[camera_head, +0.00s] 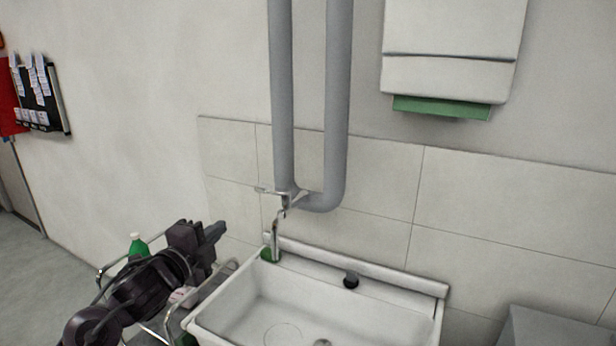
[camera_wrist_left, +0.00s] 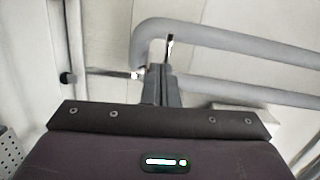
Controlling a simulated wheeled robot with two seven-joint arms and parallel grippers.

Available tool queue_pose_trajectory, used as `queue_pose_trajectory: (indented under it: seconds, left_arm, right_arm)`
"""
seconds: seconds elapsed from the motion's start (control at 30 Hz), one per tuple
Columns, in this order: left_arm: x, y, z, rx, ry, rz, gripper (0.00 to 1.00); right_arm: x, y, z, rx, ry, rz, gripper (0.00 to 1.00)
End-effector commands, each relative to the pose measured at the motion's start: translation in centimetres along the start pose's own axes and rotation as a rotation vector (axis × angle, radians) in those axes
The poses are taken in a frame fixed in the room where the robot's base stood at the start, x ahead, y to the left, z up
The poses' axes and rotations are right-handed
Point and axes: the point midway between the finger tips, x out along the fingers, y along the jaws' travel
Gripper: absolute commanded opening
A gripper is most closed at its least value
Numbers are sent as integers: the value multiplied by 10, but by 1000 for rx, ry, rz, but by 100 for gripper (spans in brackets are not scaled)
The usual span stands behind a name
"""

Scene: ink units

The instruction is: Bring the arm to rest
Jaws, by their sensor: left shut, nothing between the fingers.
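My left arm comes in from the lower left in the head view, and my left gripper (camera_head: 216,232) is raised to the left of the sink's tap. Its fingers are shut with nothing between them. In the left wrist view the closed fingers (camera_wrist_left: 161,84) point toward the wall, with grey pipes beyond them. The gripper appears apart from the tap and the pipes. My right gripper is not in view.
A white sink (camera_head: 400,292) with a tap (camera_head: 275,236) stands against the tiled wall. Grey pipes (camera_head: 338,100) run down above it. A towel dispenser (camera_head: 452,50) hangs at upper right. A green bottle (camera_head: 138,245) and a metal-railed cart (camera_head: 158,334) are near my arm.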

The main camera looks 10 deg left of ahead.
Motion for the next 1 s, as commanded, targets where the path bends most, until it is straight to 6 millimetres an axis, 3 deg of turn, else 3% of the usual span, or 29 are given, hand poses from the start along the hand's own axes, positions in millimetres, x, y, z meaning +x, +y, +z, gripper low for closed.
queue_pose_trajectory:
  seconds: [0.13, 0.2, 0.3, 0.4, 0.6, 0.87, 1.0]
  left_arm:
    - [-26, 81, -19, -284, -126, 176, 0]
    - [-52, 126, -30, -465, -232, 287, 0]
    - [-94, 177, -44, -699, -394, 430, 0]
    - [-132, 211, -56, -868, -536, 540, 0]
    - [-195, 251, -78, -1097, -763, 698, 0]
    - [-267, 276, -105, -1312, -1032, 857, 0]
    - [-258, 312, -102, -1308, -1051, 872, 0]
  right_arm:
    - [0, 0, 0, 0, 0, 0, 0]
    - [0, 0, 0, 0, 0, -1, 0]
    - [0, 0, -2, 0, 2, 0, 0]
    - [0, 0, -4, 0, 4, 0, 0]
    - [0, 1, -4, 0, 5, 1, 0]
    - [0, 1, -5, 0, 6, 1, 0]
    - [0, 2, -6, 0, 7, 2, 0]
